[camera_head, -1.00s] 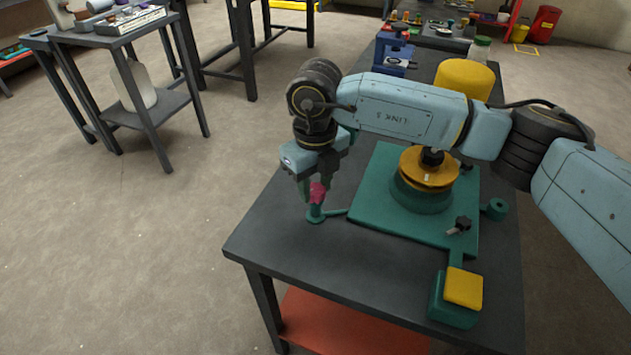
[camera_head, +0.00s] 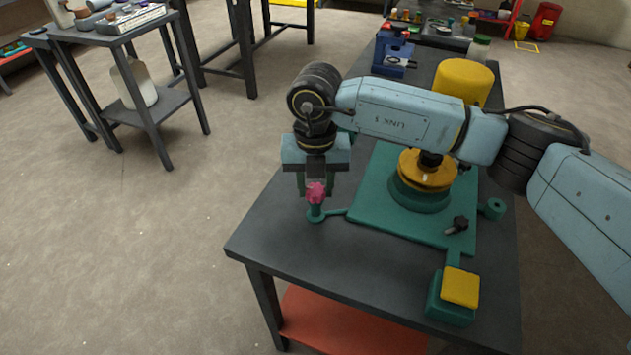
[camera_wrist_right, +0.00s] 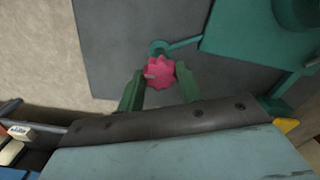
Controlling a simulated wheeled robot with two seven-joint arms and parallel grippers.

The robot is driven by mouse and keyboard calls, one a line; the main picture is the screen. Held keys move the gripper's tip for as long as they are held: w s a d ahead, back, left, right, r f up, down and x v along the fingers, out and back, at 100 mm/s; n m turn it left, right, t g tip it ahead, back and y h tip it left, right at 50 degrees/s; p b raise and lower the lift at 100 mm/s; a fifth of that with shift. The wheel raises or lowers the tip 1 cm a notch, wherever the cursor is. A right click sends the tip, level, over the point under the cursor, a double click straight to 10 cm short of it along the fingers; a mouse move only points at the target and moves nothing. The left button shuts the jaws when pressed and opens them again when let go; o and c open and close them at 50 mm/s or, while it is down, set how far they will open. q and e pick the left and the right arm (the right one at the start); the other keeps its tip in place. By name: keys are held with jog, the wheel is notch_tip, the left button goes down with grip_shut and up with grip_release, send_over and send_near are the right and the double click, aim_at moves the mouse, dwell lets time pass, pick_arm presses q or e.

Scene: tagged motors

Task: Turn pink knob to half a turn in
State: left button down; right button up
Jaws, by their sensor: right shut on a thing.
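The pink knob (camera_head: 316,194) stands on a small green post at the left edge of the green plate (camera_head: 385,211), joined to it by a thin green arm. My right gripper (camera_head: 315,188) points down over it with a finger on each side. In the right wrist view the lobed knob (camera_wrist_right: 160,72) sits between the two green fingertips (camera_wrist_right: 159,75), and a pale mark shows on its left side. The gripper is shut on the knob. My left gripper is not in view.
The plate lies on a dark table (camera_head: 285,235). A yellow-topped green block (camera_head: 460,288) stands at its front right. A round yellow drum (camera_head: 428,170), a black knob (camera_head: 457,224) and a yellow cylinder (camera_head: 463,80) are near my right arm.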

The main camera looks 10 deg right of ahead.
aim_at(315, 189)
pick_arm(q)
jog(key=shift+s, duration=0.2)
pick_arm(e)
jog(key=shift+r, duration=0.1)
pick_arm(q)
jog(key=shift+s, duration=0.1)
pick_arm(e)
jog(key=o, duration=1)
jog(key=shift+r, duration=0.15)
notch_tip(315, 189, up, 4)
jog(key=shift+r+p, duration=0.2)
jog(key=shift+p, duration=0.15)
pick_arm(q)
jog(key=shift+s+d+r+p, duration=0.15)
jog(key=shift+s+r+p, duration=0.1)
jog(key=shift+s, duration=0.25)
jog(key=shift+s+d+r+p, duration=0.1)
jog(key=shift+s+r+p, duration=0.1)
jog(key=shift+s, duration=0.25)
pick_arm(e)
notch_tip(315, 189, up, 9)
jog(key=shift+f, duration=0.2)
